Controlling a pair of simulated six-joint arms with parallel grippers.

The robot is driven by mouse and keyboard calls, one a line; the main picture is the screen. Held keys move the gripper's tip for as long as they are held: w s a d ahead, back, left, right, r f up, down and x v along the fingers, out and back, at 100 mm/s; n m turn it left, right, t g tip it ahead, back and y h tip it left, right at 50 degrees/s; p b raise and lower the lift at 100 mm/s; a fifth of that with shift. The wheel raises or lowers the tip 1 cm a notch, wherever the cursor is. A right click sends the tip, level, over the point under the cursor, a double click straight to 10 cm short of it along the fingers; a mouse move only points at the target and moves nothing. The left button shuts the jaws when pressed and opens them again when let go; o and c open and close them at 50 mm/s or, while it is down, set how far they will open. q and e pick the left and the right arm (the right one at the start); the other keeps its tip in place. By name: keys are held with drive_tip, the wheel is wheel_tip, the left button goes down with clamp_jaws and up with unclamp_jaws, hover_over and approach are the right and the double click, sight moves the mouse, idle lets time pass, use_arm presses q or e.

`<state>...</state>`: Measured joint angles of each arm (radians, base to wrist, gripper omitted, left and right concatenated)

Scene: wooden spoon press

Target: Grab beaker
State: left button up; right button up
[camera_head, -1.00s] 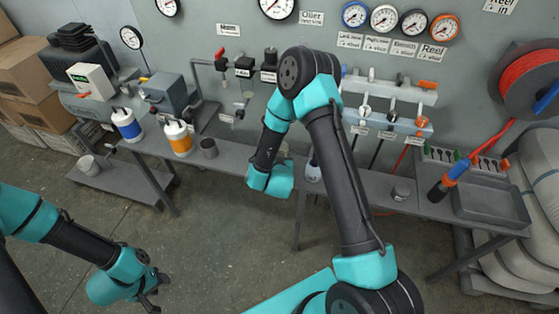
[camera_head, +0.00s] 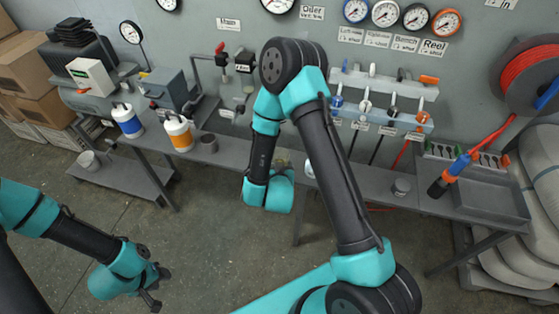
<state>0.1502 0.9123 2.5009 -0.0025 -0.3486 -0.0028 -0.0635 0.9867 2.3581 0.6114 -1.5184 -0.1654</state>
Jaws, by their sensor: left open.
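A small, glassy vessel (camera_head: 283,158), which may be the beaker, stands on the grey bench just behind my right arm's teal wrist. Its lower part is hidden by that wrist. A dark grey cup (camera_head: 208,143) stands on the bench to its left, beside the orange-banded bottle. My left gripper (camera_head: 158,286) hangs low over the floor at lower left, open and empty, well away from the bench. My right arm reaches over the bench in the middle. Its fingers are hidden behind its own wrist.
White bottles with blue (camera_head: 127,120) and orange (camera_head: 178,133) bands stand on the bench at left. A small grey can (camera_head: 401,187) and an orange-blue tool (camera_head: 450,174) are at right. A bucket (camera_head: 88,160) sits on a low shelf. The floor in front is clear.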

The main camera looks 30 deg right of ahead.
drive_tip(key=s+a, duration=0.3)
drive_tip(key=s, duration=0.3)
drive_tip(key=shift+s+a+r, duration=0.35)
idle(0.3)
